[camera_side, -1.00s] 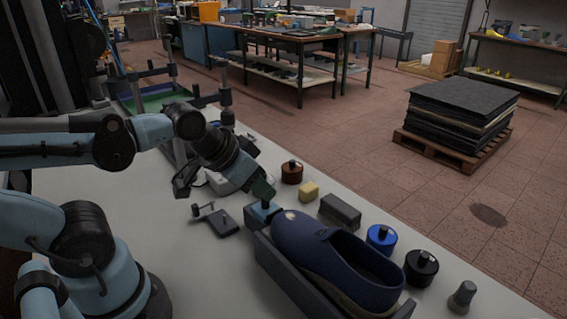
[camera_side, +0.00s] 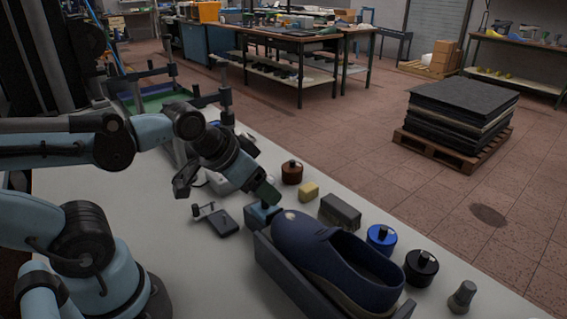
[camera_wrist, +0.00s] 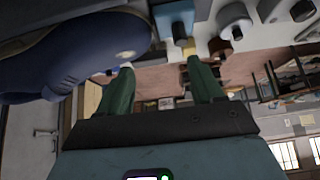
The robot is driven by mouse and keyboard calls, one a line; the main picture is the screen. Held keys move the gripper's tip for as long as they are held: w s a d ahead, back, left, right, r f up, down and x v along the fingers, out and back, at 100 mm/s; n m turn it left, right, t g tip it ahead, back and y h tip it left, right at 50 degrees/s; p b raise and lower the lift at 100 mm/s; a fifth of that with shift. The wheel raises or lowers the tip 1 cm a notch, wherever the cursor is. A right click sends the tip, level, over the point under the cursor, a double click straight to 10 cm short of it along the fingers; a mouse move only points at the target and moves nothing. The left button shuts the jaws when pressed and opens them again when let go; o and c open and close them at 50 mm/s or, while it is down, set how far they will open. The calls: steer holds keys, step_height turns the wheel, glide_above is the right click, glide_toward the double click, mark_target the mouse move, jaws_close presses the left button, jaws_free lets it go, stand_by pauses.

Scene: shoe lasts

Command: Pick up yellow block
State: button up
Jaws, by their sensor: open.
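The yellow block (camera_side: 309,192) sits on the grey-white table in the side view, between a brown round pot and a grey box. My gripper (camera_side: 264,191) is left of it and apart from it, tilted down over a light-blue block by the shoe's toe. In the wrist view my gripper (camera_wrist: 160,65) shows two green fingers spread apart, with nothing held between them. A small yellowish patch is by the right fingertip there; I cannot tell if it is the yellow block.
A dark blue shoe (camera_side: 325,250) lies in a grey holder close to my gripper. The brown pot (camera_side: 292,172), grey box (camera_side: 340,211), blue pot (camera_side: 381,238) and black pot (camera_side: 421,266) line the table's right side. A dark clamp-like piece (camera_side: 222,222) lies left.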

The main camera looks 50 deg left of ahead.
steer(key=w+a+r+g, duration=0.1)
steer(key=w+r+g, duration=0.15)
steer(key=w, duration=0.25)
steer(key=g, duration=0.5)
glide_above(309, 186)
step_height(309, 186, down, 4)
step_height(309, 186, down, 12)
steer(key=shift+s+f, duration=0.1)
steer(key=c, duration=1.1)
steer(key=shift+o, duration=0.2)
